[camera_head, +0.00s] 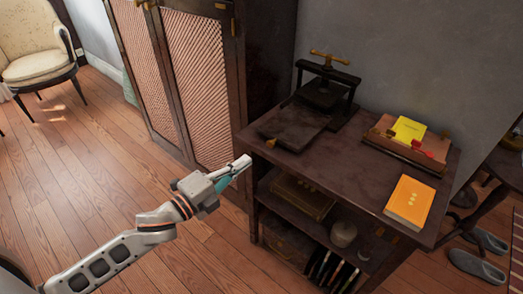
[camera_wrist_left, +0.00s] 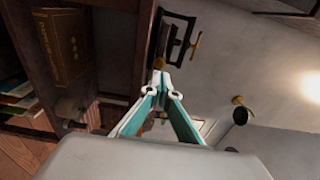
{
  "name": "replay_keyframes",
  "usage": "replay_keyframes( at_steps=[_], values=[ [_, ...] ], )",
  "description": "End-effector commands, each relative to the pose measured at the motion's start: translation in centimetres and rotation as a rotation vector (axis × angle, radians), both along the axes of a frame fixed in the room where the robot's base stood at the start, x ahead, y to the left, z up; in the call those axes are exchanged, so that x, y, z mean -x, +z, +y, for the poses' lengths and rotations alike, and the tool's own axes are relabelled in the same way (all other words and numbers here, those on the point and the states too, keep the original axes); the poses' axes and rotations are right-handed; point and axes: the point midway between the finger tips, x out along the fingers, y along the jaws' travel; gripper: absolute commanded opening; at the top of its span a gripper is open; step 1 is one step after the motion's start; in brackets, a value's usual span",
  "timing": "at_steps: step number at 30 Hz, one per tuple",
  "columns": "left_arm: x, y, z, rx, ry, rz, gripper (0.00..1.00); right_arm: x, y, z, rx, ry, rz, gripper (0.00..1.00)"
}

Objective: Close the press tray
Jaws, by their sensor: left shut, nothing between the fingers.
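A dark book press (camera_head: 325,90) with a brass top handle stands at the back of the dark wooden table. Its flat dark tray (camera_head: 295,125) sticks out toward the table's left front edge. My left gripper (camera_head: 243,163) is shut and empty, just off the table's left front corner. It is apart from the tray, lower left of it. In the left wrist view, the shut fingertips (camera_wrist_left: 160,90) point toward the press (camera_wrist_left: 177,40), with a small brass piece (camera_wrist_left: 158,64) just beyond them. My right gripper is not in view.
The table (camera_head: 345,173) also holds a yellow book on a wooden box (camera_head: 408,147) and an orange book (camera_head: 410,202). Its lower shelves hold a box, a jar and books. A tall cabinet (camera_head: 200,80) stands close behind on the left.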

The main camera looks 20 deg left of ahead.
Motion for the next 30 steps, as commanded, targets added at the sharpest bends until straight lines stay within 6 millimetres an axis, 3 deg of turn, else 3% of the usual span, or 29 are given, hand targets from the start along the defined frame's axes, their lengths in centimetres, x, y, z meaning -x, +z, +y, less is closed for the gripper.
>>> replay_keyframes(
  at_steps=[6,15,30],
  values=[
    [-3.2,0.0,-1.4,-0.001,0.000,0.000,0.00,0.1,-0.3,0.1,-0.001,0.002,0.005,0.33],
    [-6.1,-0.1,-2.7,-0.001,0.001,0.002,0.00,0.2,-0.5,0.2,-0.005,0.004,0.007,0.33],
    [-6.7,0.1,-3.0,0.000,0.000,0.001,0.00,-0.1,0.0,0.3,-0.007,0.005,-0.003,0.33]
  ],
)
